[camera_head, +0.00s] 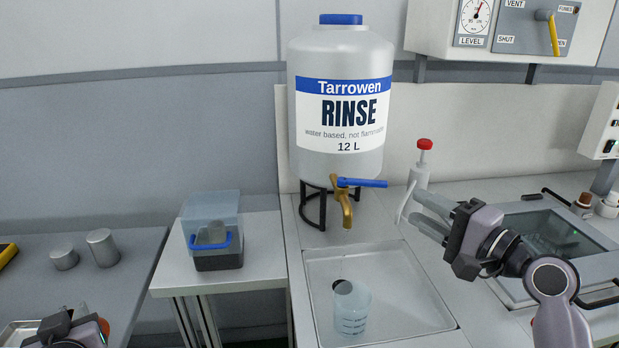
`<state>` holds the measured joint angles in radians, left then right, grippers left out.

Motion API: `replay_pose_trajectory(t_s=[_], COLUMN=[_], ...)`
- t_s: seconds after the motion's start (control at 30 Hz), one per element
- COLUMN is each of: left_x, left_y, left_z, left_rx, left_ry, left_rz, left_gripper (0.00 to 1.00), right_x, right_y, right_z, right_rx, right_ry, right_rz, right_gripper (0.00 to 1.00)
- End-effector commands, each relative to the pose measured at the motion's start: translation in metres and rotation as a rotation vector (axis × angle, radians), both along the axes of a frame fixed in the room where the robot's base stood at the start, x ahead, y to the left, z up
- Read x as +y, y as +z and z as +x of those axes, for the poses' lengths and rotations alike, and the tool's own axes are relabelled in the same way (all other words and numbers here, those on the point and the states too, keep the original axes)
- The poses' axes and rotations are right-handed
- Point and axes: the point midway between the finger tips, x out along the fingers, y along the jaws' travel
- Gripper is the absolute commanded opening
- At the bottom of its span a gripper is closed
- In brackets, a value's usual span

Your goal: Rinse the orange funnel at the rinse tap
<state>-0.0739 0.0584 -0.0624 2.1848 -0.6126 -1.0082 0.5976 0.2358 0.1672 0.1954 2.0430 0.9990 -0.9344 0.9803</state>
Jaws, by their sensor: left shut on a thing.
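The rinse tap (342,207) is brass with a blue lever (362,183) lying sideways to the right. My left gripper (69,314) is low at the lower left, partly cut off, well away from the tap. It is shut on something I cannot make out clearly. A small orange patch (103,325) shows beside its wrist; I cannot tell whether this is the orange funnel. No funnel is clear elsewhere. My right gripper (415,205) is right of the tap, fingers apart and empty.
A shallow basin (425,300) below the tap holds a clear beaker (351,312). A red-capped bottle (420,175) stands behind my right fingers. A clear bin with a blue handle (212,215) stands left. Two grey cylinders (103,248) are on the left table.

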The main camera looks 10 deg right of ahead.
Motion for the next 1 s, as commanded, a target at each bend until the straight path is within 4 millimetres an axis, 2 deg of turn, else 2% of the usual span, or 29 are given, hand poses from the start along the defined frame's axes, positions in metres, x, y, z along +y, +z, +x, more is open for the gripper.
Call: replay_pose_trajectory(t_s=[0.17, 0.7, 1.0], left_x=[0.000, 0.000, 0.000], left_y=[0.002, 0.008, 0.009], left_z=[0.000, 0.000, 0.000], left_rx=[-0.001, -0.001, -0.001], left_ry=[0.000, 0.000, 0.000], left_rz=[0.000, 0.000, 0.000], left_gripper=[0.00, 0.00, 0.00], right_x=[0.005, 0.049, 0.059], right_y=[0.001, 0.001, 0.000], right_z=[0.009, 0.086, 0.103], right_rx=[-0.001, 0.000, 0.000], right_ry=[0.000, 0.001, 0.000], right_rz=[0.003, 0.002, 0.000], right_gripper=[0.36, 0.36, 0.36])
